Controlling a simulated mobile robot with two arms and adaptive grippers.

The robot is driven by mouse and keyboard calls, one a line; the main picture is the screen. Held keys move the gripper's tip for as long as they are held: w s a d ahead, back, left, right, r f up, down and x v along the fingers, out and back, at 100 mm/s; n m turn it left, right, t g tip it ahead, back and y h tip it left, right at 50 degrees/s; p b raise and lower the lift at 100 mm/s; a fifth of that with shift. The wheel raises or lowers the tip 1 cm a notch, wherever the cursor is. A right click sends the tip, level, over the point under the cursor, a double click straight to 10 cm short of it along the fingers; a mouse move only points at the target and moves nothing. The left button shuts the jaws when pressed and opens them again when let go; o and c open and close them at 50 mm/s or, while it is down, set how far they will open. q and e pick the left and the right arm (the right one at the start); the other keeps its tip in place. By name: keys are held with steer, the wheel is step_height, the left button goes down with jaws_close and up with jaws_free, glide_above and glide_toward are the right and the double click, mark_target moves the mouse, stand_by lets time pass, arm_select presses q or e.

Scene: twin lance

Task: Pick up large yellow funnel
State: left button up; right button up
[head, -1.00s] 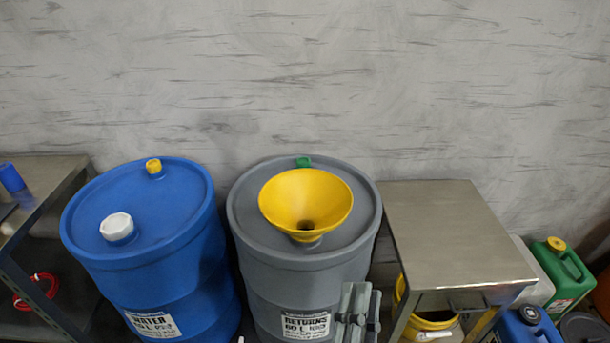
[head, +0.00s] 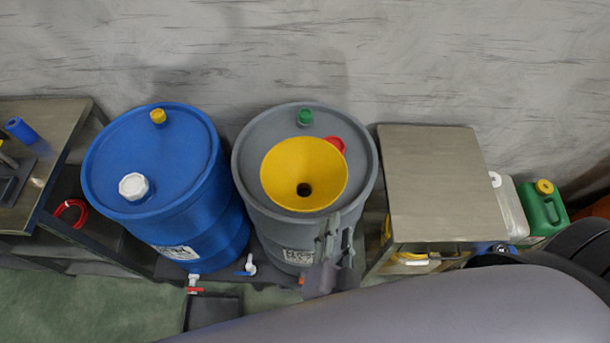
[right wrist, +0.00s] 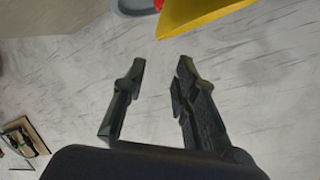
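The large yellow funnel (head: 283,175) sits upright on top of the grey drum (head: 252,128), its wide mouth facing up and a dark hole at its centre. Part of its rim shows at the top of the right wrist view (right wrist: 200,14). My right gripper (head: 335,228) is in front of the grey drum, just below and right of the funnel in the head view. In the right wrist view its two fingers (right wrist: 158,82) stand apart with nothing between them, short of the funnel rim. My left gripper is not in view.
A blue drum (head: 160,160) stands left of the grey one. A metal table (head: 432,180) stands close on the right, with a green can (head: 543,208) beyond. A green cap (head: 305,117) and a red part (head: 336,144) lie behind the funnel. A shelf (head: 60,120) is far left.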

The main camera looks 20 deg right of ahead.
steer(key=b, duration=0.4)
glide_toward(343, 183)
steer(key=x, duration=0.5)
steer(key=shift+f, duration=0.1)
steer(key=b+x, duration=0.4)
steer(key=x, duration=0.1)
steer(key=shift+w+f, duration=0.1)
steer(key=shift+f, duration=0.05)
steer(key=shift+c, duration=0.3)
jaws_close()
